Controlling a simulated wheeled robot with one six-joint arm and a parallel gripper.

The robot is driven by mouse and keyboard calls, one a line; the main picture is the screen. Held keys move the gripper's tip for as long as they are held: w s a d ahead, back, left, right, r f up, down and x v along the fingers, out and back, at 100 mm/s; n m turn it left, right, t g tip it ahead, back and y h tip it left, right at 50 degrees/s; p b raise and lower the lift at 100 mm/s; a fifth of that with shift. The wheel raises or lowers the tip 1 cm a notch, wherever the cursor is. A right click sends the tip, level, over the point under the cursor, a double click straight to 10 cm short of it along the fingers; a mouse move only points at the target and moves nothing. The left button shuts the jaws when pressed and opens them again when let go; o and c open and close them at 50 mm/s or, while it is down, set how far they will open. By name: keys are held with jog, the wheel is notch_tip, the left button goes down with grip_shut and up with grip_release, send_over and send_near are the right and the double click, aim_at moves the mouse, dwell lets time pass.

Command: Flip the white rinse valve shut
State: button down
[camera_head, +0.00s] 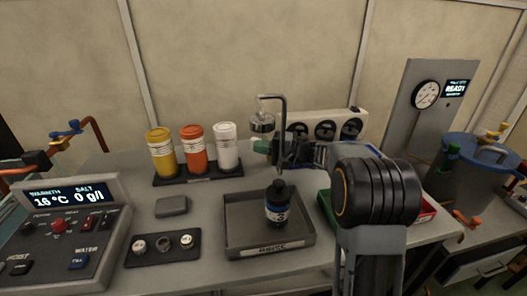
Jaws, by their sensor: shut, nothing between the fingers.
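A dark rinse pipe (284,125) with a hooked top rises behind a grey tray (236,243), whose front label seems to read RINSE. I cannot make out the white rinse valve for certain; the end of my arm covers part of the area around the pipe. My arm comes in from the lower right, and my gripper (288,158) is close to the pipe's lower part. It looks shut and empty. It is small and dark here, and I cannot tell whether it touches the pipe. A dark bottle with a blue label (277,205) stands upright in the tray.
Yellow, orange and white jars (193,150) stand in a rack at left. A white panel with black dials (325,128) is behind my gripper. A control console (62,225) is at left. A green bin and a red bin (427,210) sit by my arm. A blue-lidded vessel (480,155) stands at right.

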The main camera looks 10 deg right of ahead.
jog(key=shift+w, duration=0.1)
dwell(0.3)
dwell(0.3)
jog(key=v, duration=1.3)
jog(key=shift+s+d, duration=0.2)
jog(key=shift+d, duration=0.1)
